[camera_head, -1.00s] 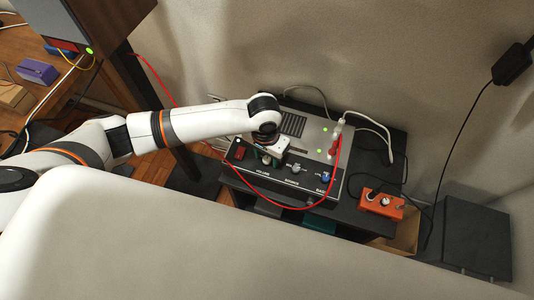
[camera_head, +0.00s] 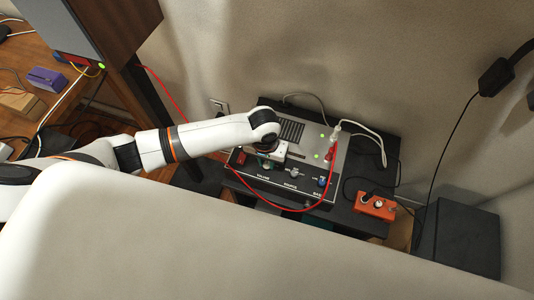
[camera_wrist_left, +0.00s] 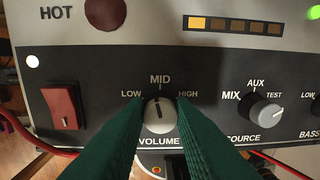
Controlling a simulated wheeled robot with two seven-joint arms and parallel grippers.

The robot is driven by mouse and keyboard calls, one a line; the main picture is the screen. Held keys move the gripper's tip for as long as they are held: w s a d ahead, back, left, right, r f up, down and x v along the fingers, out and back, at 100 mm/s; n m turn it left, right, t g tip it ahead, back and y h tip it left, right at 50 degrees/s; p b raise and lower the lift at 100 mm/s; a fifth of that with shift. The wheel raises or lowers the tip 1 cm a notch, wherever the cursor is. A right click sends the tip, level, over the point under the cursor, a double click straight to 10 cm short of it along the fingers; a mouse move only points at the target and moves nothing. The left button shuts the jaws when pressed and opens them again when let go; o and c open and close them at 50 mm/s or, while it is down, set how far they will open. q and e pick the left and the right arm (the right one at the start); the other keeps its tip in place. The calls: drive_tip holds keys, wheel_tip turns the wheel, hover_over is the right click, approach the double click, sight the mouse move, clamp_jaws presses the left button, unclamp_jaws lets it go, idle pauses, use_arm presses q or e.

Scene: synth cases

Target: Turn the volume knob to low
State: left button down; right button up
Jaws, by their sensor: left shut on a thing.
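The volume knob (camera_wrist_left: 159,116) is light grey with a dark pointer line, on the amplifier's dark front panel (camera_wrist_left: 215,100). Its line points nearly straight up, at about MID, between LOW on the left and HIGH on the right. My left gripper (camera_wrist_left: 160,106) has green fingers, one on each side of the knob, and is shut on it. In the head view my left gripper (camera_head: 271,158) is over the left part of the amplifier (camera_head: 342,150) and hides the knob. My right gripper is not in view.
The source knob (camera_wrist_left: 266,112) is close on the right, a red switch (camera_wrist_left: 63,106) on the left. A red cable (camera_head: 265,204) loops in front of the amplifier. An orange box (camera_head: 374,207) stands to its right. One amber segment (camera_wrist_left: 197,22) is lit on the level bar.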

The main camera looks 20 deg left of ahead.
sight(264, 164)
use_arm(q)
drive_tip(key=n+p, duration=0.3)
drive_tip(key=p, duration=0.2)
drive_tip(key=n+p, duration=0.2)
drive_tip(key=shift+s+r+n+p, duration=0.1)
drive_tip(key=shift+r+n+p, duration=0.2)
drive_tip(key=shift+f+n+p, duration=0.15)
drive_tip(key=shift+n+p, duration=0.85)
drive_tip(key=shift+p, duration=0.05)
drive_tip(key=shift+a+f+n+p, duration=0.1)
drive_tip(key=shift+n+p, duration=0.55)
drive_tip(key=shift+n, duration=0.15)
drive_tip(key=c, duration=1.2)
unclamp_jaws()
drive_tip(key=shift+c, duration=0.2)
wheel_tip(264, 164, up, 12)
drive_tip(key=shift+s+a+p, duration=0.15)
drive_tip(key=shift+a+p, duration=0.05)
drive_tip(key=shift+p, duration=0.25)
